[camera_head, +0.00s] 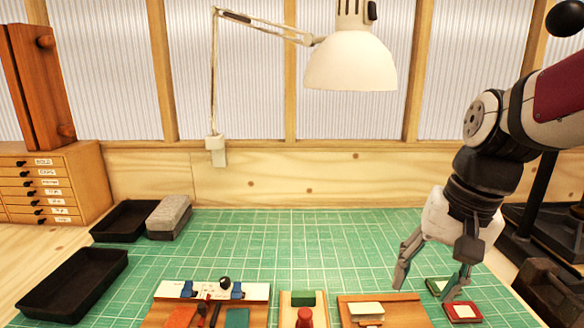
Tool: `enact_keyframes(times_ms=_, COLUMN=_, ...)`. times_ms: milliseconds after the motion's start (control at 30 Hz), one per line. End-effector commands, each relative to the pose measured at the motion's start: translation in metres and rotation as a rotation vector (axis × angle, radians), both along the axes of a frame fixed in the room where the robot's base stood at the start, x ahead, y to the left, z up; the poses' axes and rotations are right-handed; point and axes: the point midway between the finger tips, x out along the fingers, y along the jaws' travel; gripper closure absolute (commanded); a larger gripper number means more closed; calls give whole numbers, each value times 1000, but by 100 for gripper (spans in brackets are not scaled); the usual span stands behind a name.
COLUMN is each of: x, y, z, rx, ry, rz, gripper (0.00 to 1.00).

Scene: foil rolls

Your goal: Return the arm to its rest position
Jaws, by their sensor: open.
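My gripper (428,278) hangs from my arm at the right of the view, above the right part of the green cutting mat (250,240). Its two fingers point down and are spread apart, with nothing visible between them. My arm comes in from the right edge.
A desk lamp (350,62) hangs over the back. Black trays (72,285) and a grey block (168,216) are at left. Wooden boards with tools (212,291) line the front. A dark press-like frame (541,215) stands at right. The mat's middle is clear.

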Motion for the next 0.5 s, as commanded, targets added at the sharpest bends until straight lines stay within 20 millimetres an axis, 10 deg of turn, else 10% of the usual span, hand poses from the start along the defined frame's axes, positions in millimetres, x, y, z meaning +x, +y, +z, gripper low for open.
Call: enact_keyframes(times_ms=500, x=-90, y=10, z=35, rx=-236, ry=-366, rz=350, gripper=49)
